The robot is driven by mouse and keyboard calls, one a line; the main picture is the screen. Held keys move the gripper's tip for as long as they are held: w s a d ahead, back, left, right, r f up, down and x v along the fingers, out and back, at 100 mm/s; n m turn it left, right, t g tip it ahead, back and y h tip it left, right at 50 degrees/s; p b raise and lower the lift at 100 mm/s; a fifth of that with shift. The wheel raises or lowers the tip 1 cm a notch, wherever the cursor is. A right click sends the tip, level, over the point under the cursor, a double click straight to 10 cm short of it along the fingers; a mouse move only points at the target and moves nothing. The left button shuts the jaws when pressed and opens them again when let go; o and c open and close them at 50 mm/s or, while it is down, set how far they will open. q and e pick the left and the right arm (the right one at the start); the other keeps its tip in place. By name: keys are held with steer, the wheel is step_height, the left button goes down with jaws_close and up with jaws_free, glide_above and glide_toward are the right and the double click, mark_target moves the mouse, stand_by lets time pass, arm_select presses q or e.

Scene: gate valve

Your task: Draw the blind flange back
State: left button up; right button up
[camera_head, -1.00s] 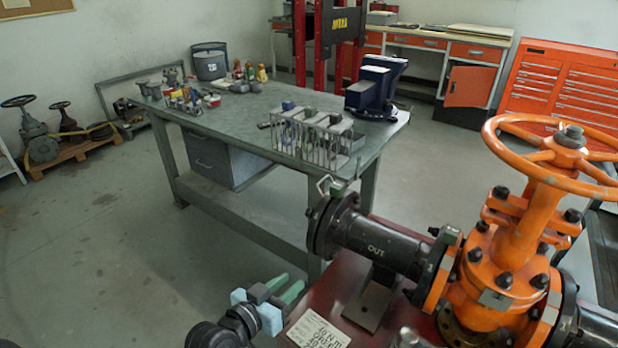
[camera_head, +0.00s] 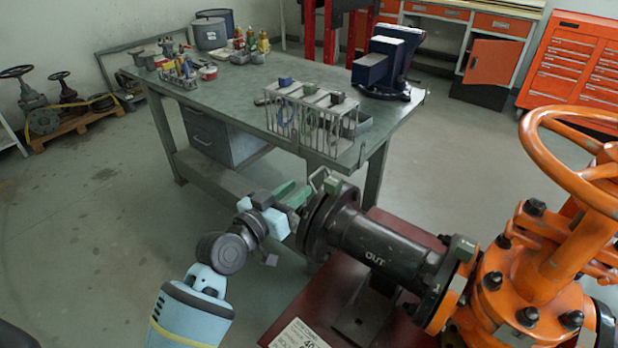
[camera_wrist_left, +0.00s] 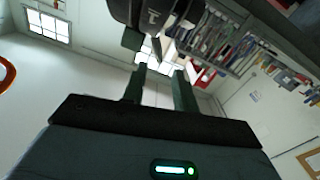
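The black blind flange (camera_head: 310,226) sits at the left end of the black pipe (camera_head: 380,240) marked OUT, against the pipe's end flange. A bent metal handle (camera_head: 321,178) stands at its top, with a green block (camera_head: 333,186) beside it. My left gripper (camera_head: 294,195) is just left of the flange, its green fingers pointing toward the upper rim; I cannot tell whether they touch it. In the left wrist view its fingers (camera_wrist_left: 158,88) are apart with nothing seen between them, and the dark pipe end (camera_wrist_left: 155,15) shows beyond. My right gripper is not in view.
The orange gate valve (camera_head: 530,270) with its handwheel (camera_head: 575,150) stands at the right on a dark red base (camera_head: 310,300). A green workbench (camera_head: 235,95) with a wire rack (camera_head: 300,115) is close behind the flange.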

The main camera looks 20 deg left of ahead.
mark_target(310, 178)
arm_select(q)
steer(key=shift+x, duration=2.8)
